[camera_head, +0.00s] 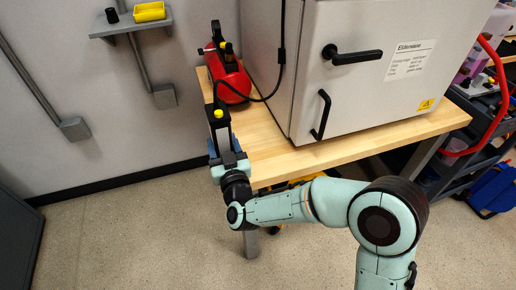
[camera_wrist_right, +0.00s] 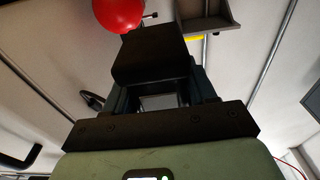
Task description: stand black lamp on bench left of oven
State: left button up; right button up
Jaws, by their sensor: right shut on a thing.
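The black lamp (camera_head: 220,127), a dark block with a yellow knob on top, is held upright in my right gripper (camera_head: 229,163). The gripper is shut on its lower part. In the right wrist view the lamp (camera_wrist_right: 150,55) is a dark block between the fingers (camera_wrist_right: 162,98). In the head view the lamp overlaps the left edge of the wooden bench (camera_head: 264,148); I cannot tell whether it touches the top. The oven (camera_head: 345,75), a large pale box with black handles, stands on the bench to the right. My left gripper is not in view.
A red tank-like device (camera_head: 233,83) sits on the bench behind the lamp, against the oven's left side. A black cable (camera_head: 282,58) hangs there. A wall shelf (camera_head: 130,24) holds a yellow bin (camera_head: 149,11). Bare bench shows between lamp and oven.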

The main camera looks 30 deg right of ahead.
jog(key=d, duration=0.3)
jog(key=d+f+b, duration=0.1)
jog(key=d, duration=0.3)
jog(key=d+f, duration=0.1)
jog(key=d, duration=0.2)
jog(key=shift+s+d, duration=0.1)
jog(key=shift+d, duration=0.25)
notch_tip(320, 180, down, 5)
jog(key=shift+r+b, duration=0.1)
jog(key=shift+b, duration=0.8)
jog(key=shift+d, duration=0.25)
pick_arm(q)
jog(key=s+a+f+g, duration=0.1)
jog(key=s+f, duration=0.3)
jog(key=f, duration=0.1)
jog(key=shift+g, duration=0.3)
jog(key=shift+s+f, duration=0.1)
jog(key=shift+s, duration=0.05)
pick_arm(e)
jog(key=shift+f, duration=0.2)
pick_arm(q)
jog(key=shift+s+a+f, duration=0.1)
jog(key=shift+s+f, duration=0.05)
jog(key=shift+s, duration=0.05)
pick_arm(e)
jog(key=o, duration=1.1)
jog(key=shift+c, duration=0.2)
